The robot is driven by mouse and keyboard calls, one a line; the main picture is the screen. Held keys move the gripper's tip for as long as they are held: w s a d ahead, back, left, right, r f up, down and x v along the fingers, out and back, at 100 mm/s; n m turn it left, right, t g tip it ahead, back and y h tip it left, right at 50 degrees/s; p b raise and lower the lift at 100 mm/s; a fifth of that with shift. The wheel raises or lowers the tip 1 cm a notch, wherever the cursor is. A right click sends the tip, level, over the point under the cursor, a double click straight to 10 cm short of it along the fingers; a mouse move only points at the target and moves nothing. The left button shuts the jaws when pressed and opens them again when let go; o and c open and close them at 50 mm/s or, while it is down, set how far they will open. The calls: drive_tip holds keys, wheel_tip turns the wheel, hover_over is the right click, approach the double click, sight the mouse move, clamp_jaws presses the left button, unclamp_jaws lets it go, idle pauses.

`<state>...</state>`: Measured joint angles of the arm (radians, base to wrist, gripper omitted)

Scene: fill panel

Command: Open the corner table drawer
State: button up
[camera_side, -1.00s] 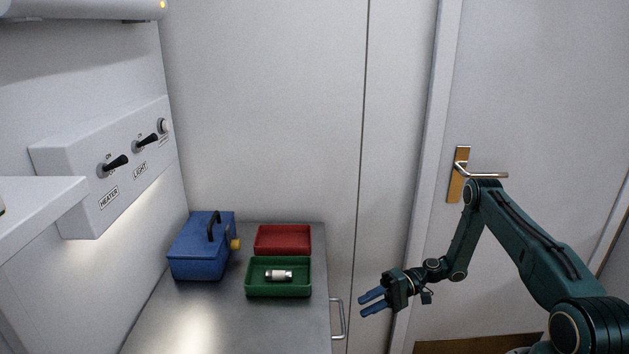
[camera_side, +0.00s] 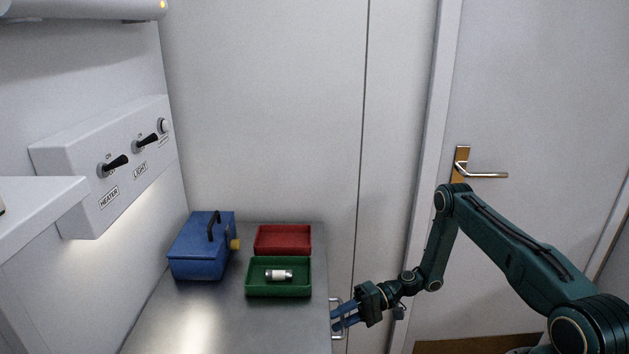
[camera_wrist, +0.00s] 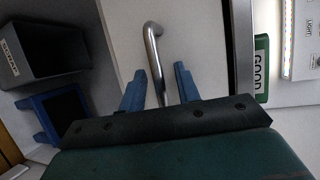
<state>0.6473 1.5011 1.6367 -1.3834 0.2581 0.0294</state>
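The corner table (camera_side: 190,325) has a grey metal top, and its drawer front (camera_wrist: 190,30) shows pale in the wrist view. A bent metal drawer handle (camera_side: 336,302) sticks out at the table's right end; it also shows in the wrist view (camera_wrist: 153,45). My gripper (camera_side: 338,320) is at the handle. In the wrist view its two blue fingers (camera_wrist: 158,82) are apart, one on each side of the handle bar, with gaps between. The handle's lower end is hidden behind the gripper body.
On the table stand a blue toolbox (camera_side: 200,258), a red tray (camera_side: 283,240) and a green tray (camera_side: 278,291) holding a small white-and-metal cylinder (camera_side: 279,275). A switch panel (camera_side: 110,165) is on the left wall. A grey bin (camera_wrist: 50,50) shows in the wrist view.

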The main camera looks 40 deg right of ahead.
clamp_jaws()
drive_tip(key=shift+s+d, duration=0.1)
drive_tip(key=s+d, duration=1.2)
drive_tip(key=shift+d, duration=0.15)
drive_tip(key=shift+o, duration=0.2)
unclamp_jaws()
drive_tip(key=shift+r, duration=0.15)
